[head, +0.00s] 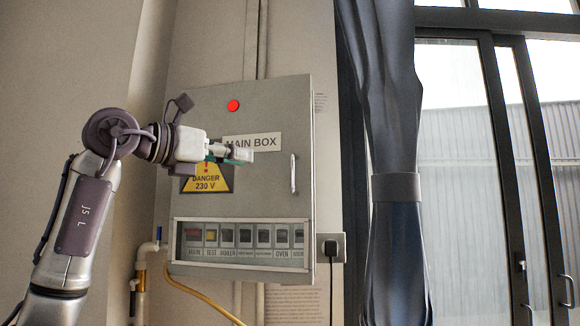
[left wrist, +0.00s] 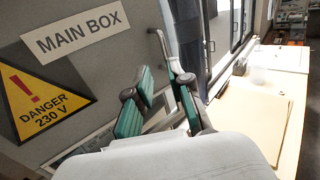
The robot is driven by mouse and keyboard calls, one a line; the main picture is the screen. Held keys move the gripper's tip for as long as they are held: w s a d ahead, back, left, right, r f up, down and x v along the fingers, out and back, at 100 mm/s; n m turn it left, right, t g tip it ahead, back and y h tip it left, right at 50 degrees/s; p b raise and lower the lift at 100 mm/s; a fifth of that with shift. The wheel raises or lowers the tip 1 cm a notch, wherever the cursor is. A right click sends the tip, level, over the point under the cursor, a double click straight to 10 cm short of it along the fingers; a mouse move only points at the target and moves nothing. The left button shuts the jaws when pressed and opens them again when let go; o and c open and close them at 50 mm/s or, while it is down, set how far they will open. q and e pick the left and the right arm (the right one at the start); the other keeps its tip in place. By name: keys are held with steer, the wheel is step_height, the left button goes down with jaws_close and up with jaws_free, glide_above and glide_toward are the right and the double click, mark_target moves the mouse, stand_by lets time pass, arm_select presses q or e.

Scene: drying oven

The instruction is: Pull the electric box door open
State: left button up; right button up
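The grey electric box door (head: 260,110) looks shut, with a red round light, a "MAIN BOX" label and a yellow danger sign. Its upright metal handle (head: 293,174) is on the right side of the door. In the left wrist view the handle (left wrist: 160,46) shows just beyond the fingertips. My left gripper (head: 240,155) is in front of the door, left of the handle, over the label's lower left part. In the left wrist view the left gripper (left wrist: 161,88) has its green-padded fingers apart with nothing held between them. My right gripper is not in view.
A row of labelled switches (head: 245,238) sits behind a window low on the box. A black plug (head: 331,248) is in a wall socket to the right. A dark curtain (head: 395,180) hangs beyond it.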

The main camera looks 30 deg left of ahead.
mark_target(292, 185)
arm_select(q)
steer(key=p+x, duration=0.4)
steer(key=x, duration=0.8)
steer(key=shift+w+d+r, duration=0.15)
steer(key=shift+w+d, duration=0.05)
steer(key=shift+d, duration=0.05)
steer(key=shift+w+d+p, duration=0.15)
steer(key=shift+w+p, duration=0.2)
steer(key=shift+w, duration=0.2)
jaws_close()
